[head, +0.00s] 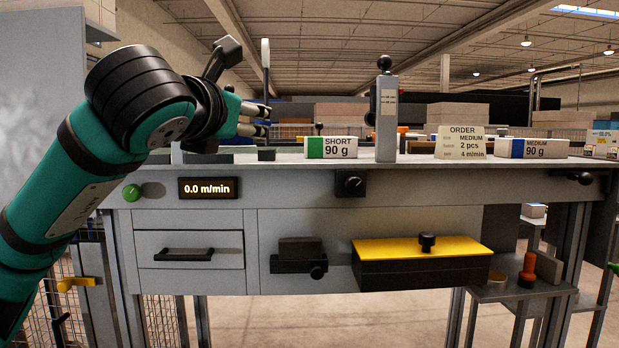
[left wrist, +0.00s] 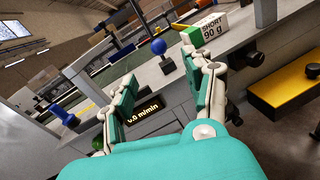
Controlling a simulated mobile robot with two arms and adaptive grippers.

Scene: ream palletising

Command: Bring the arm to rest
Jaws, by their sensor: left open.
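My left arm (head: 55,200) comes in from the left in the head view, bent at the wrist. My left gripper (head: 262,119) is above the back of the bench at the left, pointing right. In the left wrist view the left gripper (left wrist: 165,95) is open, its two fingers wide apart with nothing between them. The bench front and the speed display show between and beyond the fingers. My right gripper is in neither view.
The bench (head: 300,190) carries a SHORT 90 g ream (head: 331,147), a grey post (head: 387,120), an ORDER card (head: 461,142) and a MEDIUM 90 g ream (head: 533,149). A yellow-topped box (head: 425,250) juts from its front. A blue knob (left wrist: 158,47) shows in the left wrist view.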

